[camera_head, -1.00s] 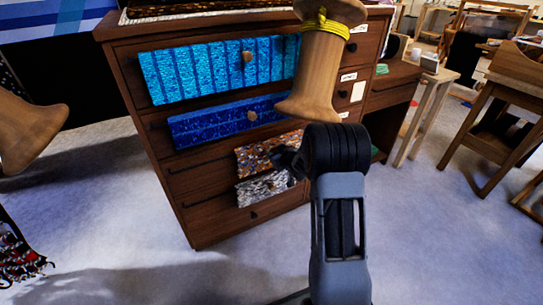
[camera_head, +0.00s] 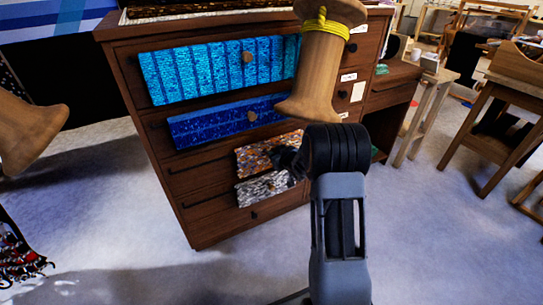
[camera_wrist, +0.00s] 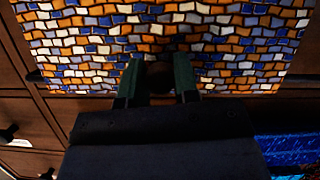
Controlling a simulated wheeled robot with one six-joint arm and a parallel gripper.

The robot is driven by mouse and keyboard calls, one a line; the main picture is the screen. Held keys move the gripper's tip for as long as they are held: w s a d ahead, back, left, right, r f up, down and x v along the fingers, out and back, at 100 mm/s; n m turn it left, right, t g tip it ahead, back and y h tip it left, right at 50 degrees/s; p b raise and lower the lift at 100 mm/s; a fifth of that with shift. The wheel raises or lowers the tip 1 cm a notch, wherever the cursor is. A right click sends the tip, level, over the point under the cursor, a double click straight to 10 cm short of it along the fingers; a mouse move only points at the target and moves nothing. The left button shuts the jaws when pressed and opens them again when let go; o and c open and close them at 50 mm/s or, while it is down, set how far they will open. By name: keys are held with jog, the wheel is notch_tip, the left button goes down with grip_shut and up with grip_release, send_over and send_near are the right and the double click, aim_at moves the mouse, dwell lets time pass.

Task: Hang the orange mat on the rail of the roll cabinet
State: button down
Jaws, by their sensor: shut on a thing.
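The orange mat (camera_head: 255,156) is patterned in orange, blue and cream patches. In the head view it is flat and close to the front of the roll cabinet (camera_head: 205,226), below the dark blue mat. In the wrist view the orange mat (camera_wrist: 80,40) spans the top of the picture. My gripper (camera_wrist: 158,78) is shut around a round brown knob at the mat's edge there. In the head view my gripper (camera_head: 288,160) is at the mat's right part, partly hidden by my arm. A dark rail (camera_head: 190,165) shows left of the mat; whether the mat rests on it I cannot tell.
A light blue mat (camera_head: 200,72) and a dark blue mat (camera_head: 205,125) hang above, and a grey-white mat (camera_head: 260,190) below. A wooden spool (camera_head: 318,70) stands before the cabinet's upper right. Another spool (camera_head: 25,130) is at the left. Open floor lies at lower right.

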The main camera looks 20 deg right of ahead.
aim_at(273, 145)
jog(key=shift+r, duration=0.35)
jog(key=shift+r+p, duration=1.1)
jog(key=shift+p, duration=0.1)
jog(key=shift+r, duration=0.25)
jog(key=shift+r+p, duration=1.2)
jog(key=shift+p, duration=0.05)
jog(key=shift+a, duration=0.1)
